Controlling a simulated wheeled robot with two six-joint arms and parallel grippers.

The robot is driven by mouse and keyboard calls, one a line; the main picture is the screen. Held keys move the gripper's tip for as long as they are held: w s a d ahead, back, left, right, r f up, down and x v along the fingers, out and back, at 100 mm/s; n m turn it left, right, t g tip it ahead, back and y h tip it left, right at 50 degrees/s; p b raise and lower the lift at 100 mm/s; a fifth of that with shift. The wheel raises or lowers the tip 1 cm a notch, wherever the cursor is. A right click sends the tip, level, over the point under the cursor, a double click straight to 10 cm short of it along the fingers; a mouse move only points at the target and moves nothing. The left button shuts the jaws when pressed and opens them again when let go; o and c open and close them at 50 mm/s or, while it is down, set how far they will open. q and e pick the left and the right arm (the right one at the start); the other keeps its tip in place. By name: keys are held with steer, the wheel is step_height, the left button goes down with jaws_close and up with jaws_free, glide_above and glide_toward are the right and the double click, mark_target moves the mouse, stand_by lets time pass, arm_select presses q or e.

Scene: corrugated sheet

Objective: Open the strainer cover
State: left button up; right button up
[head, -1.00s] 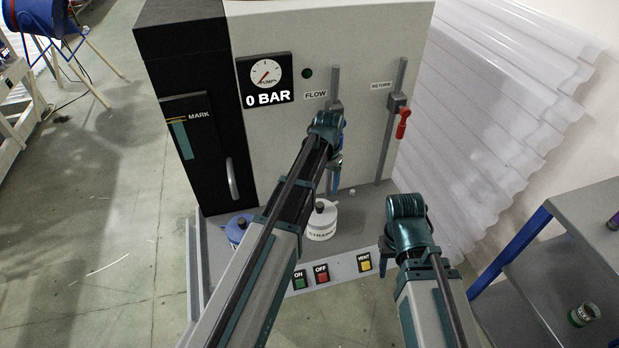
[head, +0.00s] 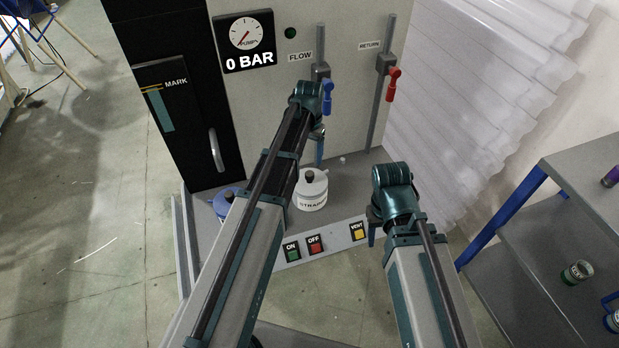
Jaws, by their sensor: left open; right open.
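The white strainer pot (head: 312,203), its label partly hidden by my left arm, stands upright on the machine's base ledge. Its cover has a black knob (head: 309,176) and sits on top of the pot. My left gripper (head: 319,158) is open, hanging from the wrist in front of the panel, just above and behind the pot in the picture; I cannot tell whether it touches anything. My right gripper (head: 372,232) is open and empty, right of the pot near the ledge's front edge, and partly hidden by its wrist.
A blue FLOW lever (head: 327,97) is beside my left wrist; a red RETURN lever (head: 393,84) is further right. A blue pot (head: 226,203) is partly behind my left arm. Green, red and yellow buttons (head: 315,245) line the front. A grey shelf (head: 560,240) stands right.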

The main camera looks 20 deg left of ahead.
mark_target(310, 173)
arm_select(q)
step_height(310, 173, down, 8)
steer(key=b, duration=0.7)
steer(key=shift+f, duration=0.2)
jaws_close()
stand_by(0.9)
